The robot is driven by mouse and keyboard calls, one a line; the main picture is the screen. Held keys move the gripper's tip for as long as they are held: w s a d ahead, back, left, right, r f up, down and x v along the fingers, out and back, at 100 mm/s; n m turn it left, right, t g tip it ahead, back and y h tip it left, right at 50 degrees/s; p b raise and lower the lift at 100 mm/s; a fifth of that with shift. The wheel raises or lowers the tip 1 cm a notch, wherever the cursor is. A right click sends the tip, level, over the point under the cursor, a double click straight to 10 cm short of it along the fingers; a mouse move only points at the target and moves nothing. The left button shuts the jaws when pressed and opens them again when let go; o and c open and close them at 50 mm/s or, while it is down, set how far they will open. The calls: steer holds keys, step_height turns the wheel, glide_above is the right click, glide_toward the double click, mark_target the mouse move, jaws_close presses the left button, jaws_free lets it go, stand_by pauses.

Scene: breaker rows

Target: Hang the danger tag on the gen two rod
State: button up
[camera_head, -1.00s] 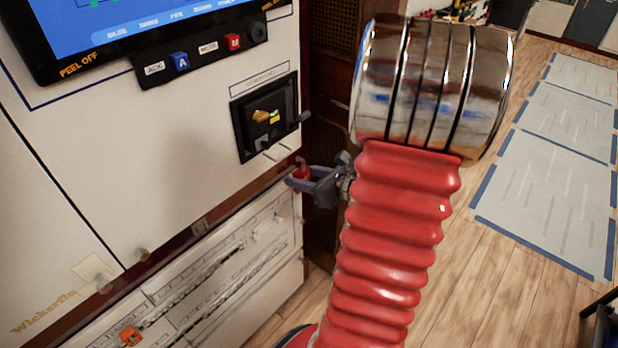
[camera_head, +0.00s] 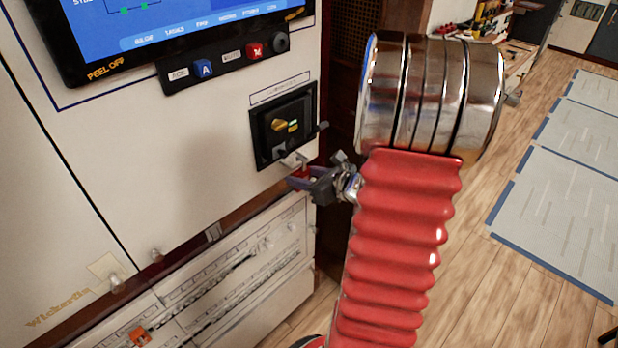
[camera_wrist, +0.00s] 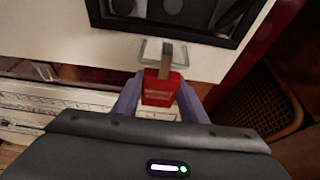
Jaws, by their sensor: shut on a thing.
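The danger tag (camera_wrist: 158,90) is a small red piece with pale print. My gripper (camera_wrist: 157,104) is shut on it, one purple finger at each side. A narrow tan strip rises from the tag's top across a pale metal bracket (camera_wrist: 150,51) on the cabinet front; I cannot tell whether they touch or whether this bracket carries the gen two rod. In the head view my gripper (camera_head: 300,181) is just below the bracket (camera_head: 293,160), with only a bit of red showing between the fingers.
A screen (camera_head: 180,25) and button strip (camera_head: 222,62) are higher up. Breaker rows (camera_head: 230,275) lie below. Open floor is to the right.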

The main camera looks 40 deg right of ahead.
steer(key=shift+w, duration=0.3)
steer(key=shift+f, duration=0.55)
steer(key=o, duration=1.1)
steer(key=shift+s, duration=0.15)
steer(key=v, duration=1.3)
steer(key=shift+s, duration=0.25)
